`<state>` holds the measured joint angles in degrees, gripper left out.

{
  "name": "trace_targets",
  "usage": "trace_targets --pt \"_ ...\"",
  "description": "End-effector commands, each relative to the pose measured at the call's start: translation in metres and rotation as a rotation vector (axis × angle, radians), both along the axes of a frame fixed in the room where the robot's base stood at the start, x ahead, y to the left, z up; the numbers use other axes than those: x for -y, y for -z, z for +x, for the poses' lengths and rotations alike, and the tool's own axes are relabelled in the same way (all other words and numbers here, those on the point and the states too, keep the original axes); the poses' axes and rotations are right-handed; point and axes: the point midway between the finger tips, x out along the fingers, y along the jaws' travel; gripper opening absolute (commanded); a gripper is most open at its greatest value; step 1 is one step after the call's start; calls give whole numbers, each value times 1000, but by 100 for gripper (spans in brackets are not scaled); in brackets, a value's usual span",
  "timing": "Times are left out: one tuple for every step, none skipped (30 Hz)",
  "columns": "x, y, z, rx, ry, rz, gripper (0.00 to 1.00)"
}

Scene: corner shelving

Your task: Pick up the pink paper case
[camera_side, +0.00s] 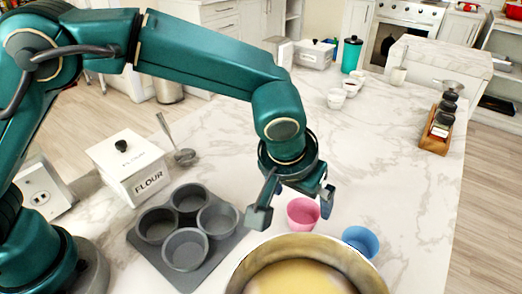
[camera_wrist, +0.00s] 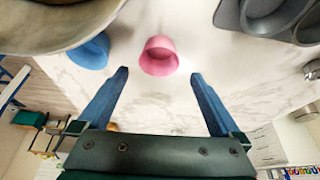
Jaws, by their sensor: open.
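The pink paper case (camera_side: 302,214) stands upright on the marble counter, between the muffin tin and the blue paper case (camera_side: 361,241). My gripper (camera_side: 292,207) is open and empty, pointing down above the counter close to the pink case. In the wrist view the pink case (camera_wrist: 159,56) lies just beyond the fingertips, roughly centred between the two fingers of my gripper (camera_wrist: 159,74). The blue case (camera_wrist: 90,52) is to the left there, partly hidden by the bowl. In the side view one finger partly overlaps the pink case's right edge.
A large bowl (camera_side: 240,272) of yellow batter stands close in front of both cases. A grey muffin tin (camera_side: 150,250) with empty cups is at the left, near a white flour box (camera_side: 128,170). The counter behind my gripper is mostly clear toward the spice rack (camera_side: 435,140).

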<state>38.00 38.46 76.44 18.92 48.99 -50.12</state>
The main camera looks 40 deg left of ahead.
Motion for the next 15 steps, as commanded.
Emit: trace_targets --pt "2 4 -1 -3 8 2 100" --pt "2 6 0 -2 8 1 100" --pt "2 10 2 -3 8 2 100" --pt "2 14 3 -3 7 2 100" --pt "1 18 5 -3 6 1 100" --pt "1 23 7 -4 6 1 100" --pt "1 27 8 -4 5 1 100" --pt "1 30 10 -4 5 1 100" --pt "1 34 12 -3 5 0 100" --pt "1 37 13 -4 5 1 100" --pt "1 39 14 -4 5 1 100" --pt "1 41 15 -2 6 -1 100" --pt "1 43 16 -2 6 -1 100" --pt "1 44 16 -2 7 -1 100" --pt "1 45 17 -2 7 -1 100"
